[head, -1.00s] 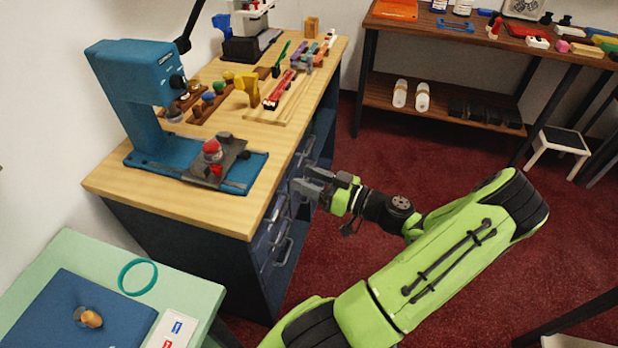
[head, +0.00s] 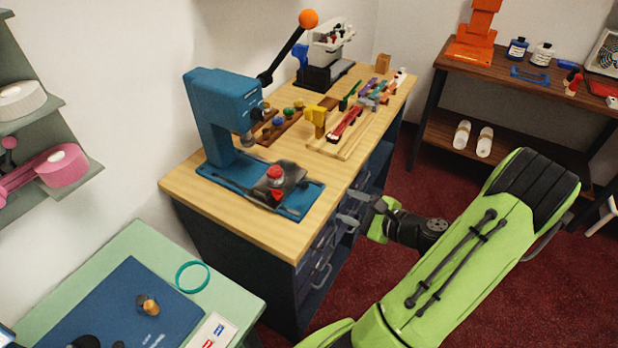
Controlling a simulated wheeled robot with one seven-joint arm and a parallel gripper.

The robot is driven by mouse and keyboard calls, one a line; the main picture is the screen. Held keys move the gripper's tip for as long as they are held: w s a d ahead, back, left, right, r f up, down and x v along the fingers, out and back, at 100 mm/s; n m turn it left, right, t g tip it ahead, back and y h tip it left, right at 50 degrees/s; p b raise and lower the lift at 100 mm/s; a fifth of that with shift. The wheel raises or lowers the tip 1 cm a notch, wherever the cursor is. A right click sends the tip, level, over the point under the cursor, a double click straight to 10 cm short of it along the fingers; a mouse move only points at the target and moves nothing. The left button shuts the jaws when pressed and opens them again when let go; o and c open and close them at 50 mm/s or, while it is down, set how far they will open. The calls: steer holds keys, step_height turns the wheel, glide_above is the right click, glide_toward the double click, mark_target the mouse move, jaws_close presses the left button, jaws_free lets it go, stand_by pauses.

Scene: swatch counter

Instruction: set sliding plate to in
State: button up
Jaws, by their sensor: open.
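The sliding plate (head: 293,193) is a dark grey plate with a red round piece (head: 275,173) on it. It lies on the blue base (head: 312,203) of a blue press (head: 216,105), forward of the press column and not directly under the head. How far it is slid is hard to tell at this size. My gripper (head: 351,207) is open, with grey fingers pointing left toward the bench. It is beside the bench's right edge, near the drawer fronts, apart from the plate and holding nothing. The arm behind it is green and black.
The wooden bench (head: 250,234) has drawer handles on its right side. A lever with an orange ball (head: 308,19) rises behind the press. Small coloured tools lie further back. A green table (head: 133,238) stands front left. Red floor (head: 402,178) separates the bench from a dark shelf table.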

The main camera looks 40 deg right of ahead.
mark_target(308, 185)
steer(key=w+f+m, duration=0.1)
steer(key=w+m, duration=0.1)
steer(key=w, duration=0.3)
steer(key=w+f+m, duration=0.1)
steer(key=w+m, duration=0.1)
steer(key=w, duration=0.2)
steer(key=w+a+f+m+b, duration=0.1)
steer(key=w+f, duration=0.1)
steer(key=w, duration=0.3)
steer(key=shift+w+m+g, duration=0.3)
steer(key=shift+w+m, duration=0.05)
steer(key=shift+m, duration=0.05)
jaws_close()
